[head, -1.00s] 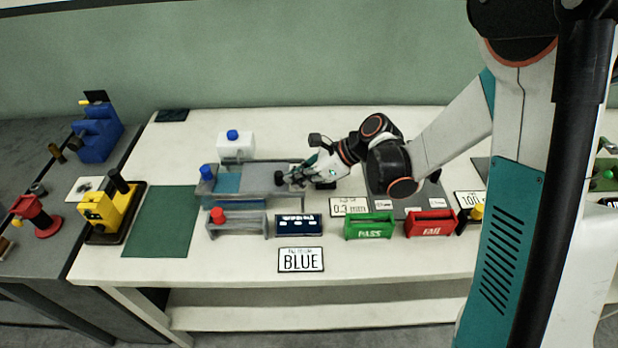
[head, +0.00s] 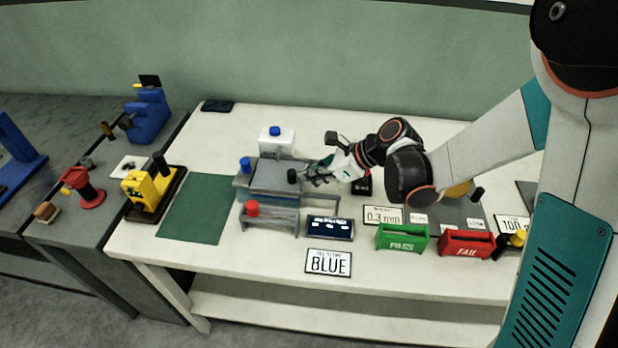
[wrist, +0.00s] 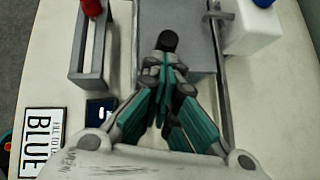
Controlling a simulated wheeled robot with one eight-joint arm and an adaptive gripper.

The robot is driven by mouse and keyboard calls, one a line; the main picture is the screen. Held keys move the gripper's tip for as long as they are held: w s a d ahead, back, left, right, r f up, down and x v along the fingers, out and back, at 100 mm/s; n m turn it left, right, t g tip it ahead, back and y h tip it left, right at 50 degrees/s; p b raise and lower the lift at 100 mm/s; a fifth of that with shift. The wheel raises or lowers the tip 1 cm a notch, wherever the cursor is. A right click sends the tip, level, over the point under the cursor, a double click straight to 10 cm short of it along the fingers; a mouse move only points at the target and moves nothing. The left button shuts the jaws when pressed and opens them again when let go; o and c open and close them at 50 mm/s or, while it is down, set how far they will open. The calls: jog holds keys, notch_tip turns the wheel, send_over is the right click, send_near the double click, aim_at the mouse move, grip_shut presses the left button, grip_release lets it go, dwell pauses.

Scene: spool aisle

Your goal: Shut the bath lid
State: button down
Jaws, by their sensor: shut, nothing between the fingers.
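The bath (head: 242,184) stands on the white table, and its grey lid (head: 268,178) lies over most of it. Only a narrow strip at the bath's left end shows beside the lid. The lid also fills the upper middle of the wrist view (wrist: 190,22). A black knob (head: 292,176) stands up near the lid's right end. My gripper (head: 309,177) is shut and empty, low on the right side of the knob. In the wrist view its closed fingertips (wrist: 166,68) are just behind the knob (wrist: 167,41); I cannot tell whether they touch it.
A white bottle with a blue cap (head: 277,142) stands behind the bath. A green mat (head: 195,208) lies left.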

jog(key=v, duration=1)
jog(key=s+d+r+n+t+h, duration=0.2)
jog(key=s+d+r+n+h, duration=0.1)
jog(key=s+d+n, duration=0.5)
jog(key=s+d+r+n+t+h, duration=0.3)
jog(key=s+d+n+h, duration=0.3)
jog(key=s+d+n, duration=0.3)
jog(key=r+n, duration=0.1)
jog(key=n, duration=0.2)
jog(key=shift+s+d+n, duration=0.25)
jog(key=shift+s+n, duration=0.05)
jog(key=shift+s, duration=0.1)
